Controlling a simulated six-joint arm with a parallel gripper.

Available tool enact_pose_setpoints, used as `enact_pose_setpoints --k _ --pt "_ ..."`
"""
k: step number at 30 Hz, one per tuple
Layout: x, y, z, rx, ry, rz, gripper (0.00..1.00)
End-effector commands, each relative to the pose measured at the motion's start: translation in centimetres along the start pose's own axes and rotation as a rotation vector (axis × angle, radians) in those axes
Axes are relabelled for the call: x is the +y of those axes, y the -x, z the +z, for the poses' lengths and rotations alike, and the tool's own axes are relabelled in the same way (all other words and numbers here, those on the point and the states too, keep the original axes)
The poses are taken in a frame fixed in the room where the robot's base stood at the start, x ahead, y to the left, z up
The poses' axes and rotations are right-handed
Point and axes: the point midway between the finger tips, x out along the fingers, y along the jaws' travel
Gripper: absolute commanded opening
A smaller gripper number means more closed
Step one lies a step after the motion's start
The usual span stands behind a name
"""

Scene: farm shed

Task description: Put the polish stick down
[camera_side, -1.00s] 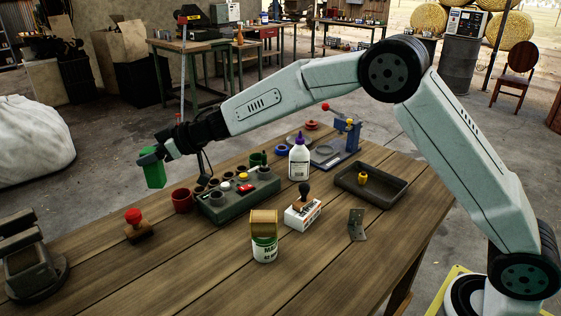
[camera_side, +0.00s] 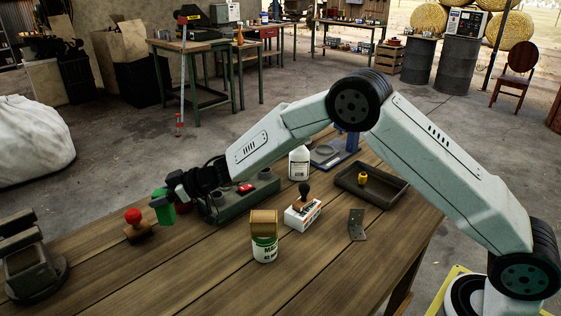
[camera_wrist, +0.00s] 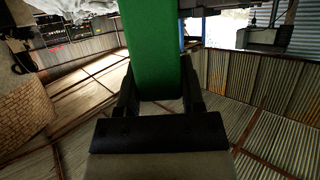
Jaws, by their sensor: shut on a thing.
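The polish stick (camera_side: 168,211) is a green block in the side view, near the table's far left edge. My gripper (camera_side: 164,197) is shut on it from above. The stick hangs tilted from the jaws, just right of a stamp with a red knob. I cannot tell whether its lower end touches the wooden table (camera_side: 185,270). In the wrist view the green stick (camera_wrist: 152,45) fills the space between the dark fingers of my gripper (camera_wrist: 158,85).
The red-knobbed stamp (camera_side: 136,228) stands close by on the left. A vise (camera_side: 30,262) stands at the far left, and a green-labelled can (camera_side: 264,243) nearer the middle. The front planks are clear.

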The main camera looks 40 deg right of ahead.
Motion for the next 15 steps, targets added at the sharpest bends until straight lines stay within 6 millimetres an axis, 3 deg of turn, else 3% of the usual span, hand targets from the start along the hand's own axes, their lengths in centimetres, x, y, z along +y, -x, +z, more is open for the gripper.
enact_pose_setpoints --k 4,15 --pt "0.0 -0.7 1.7 0.0 -0.002 0.0 0.0" --pt "0.0 -1.1 2.7 0.0 -0.001 0.0 0.0"
